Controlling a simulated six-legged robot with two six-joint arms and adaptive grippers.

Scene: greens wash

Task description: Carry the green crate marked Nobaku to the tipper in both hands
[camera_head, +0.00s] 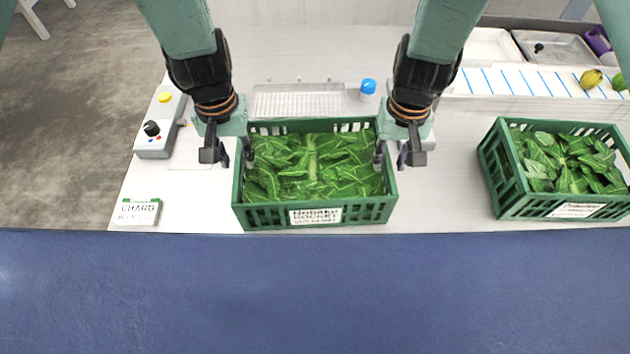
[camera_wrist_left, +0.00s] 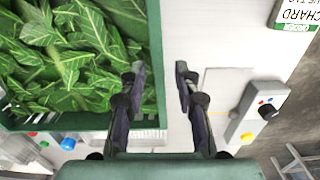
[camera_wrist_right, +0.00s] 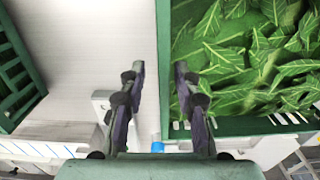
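The green crate marked Nobaku (camera_head: 345,215) stands on the white table, full of dark green leaves. My left gripper (camera_head: 235,158) points down over its left wall, and my right gripper (camera_head: 391,158) over its right wall. In the left wrist view the open fingers (camera_wrist_left: 161,80) lie on either side of the crate's rim (camera_wrist_left: 156,40), with gaps to it. In the right wrist view the open fingers (camera_wrist_right: 160,75) lie likewise about the opposite rim (camera_wrist_right: 164,40). I cannot tell how far down the fingertips reach. I cannot make out the tipper for certain.
A white slatted tray (camera_head: 298,103) and a blue-capped item (camera_head: 368,87) stand behind the crate. A control box (camera_head: 157,128) with yellow and black knobs and a CHARD sign (camera_head: 137,212) are at left. Another green crate of leaves (camera_head: 508,190) stands at right, with bare table between.

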